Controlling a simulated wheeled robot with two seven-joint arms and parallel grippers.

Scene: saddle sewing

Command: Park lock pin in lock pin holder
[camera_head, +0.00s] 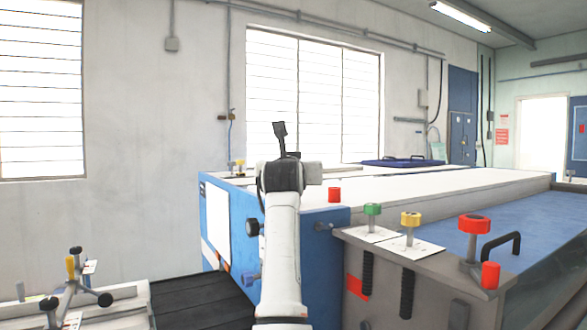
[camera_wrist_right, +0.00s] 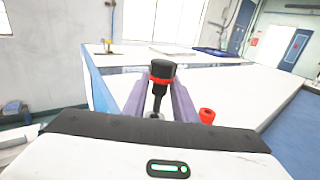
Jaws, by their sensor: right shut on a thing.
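The lock pin appears in the right wrist view as a black knob with a red ring (camera_wrist_right: 162,74) and a dark shaft below it. My right gripper (camera_wrist_right: 160,98) has its two purplish-grey fingers on either side of that shaft and is shut on it. In the head view my right arm rises at the centre, with a dark upright piece (camera_head: 280,130) at its top; I cannot tell whether that is the pin or part of the gripper. I cannot make out with certainty which fixture is the lock pin holder. My left gripper is out of view.
A red cap (camera_head: 334,195) sits near the blue bench's corner; a red cap also shows in the wrist view (camera_wrist_right: 207,116). Green (camera_head: 372,209), yellow (camera_head: 410,218) and red knobs (camera_head: 474,224) stand on the grey rack. A yellow-topped fixture (camera_head: 238,166) stands farther back.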

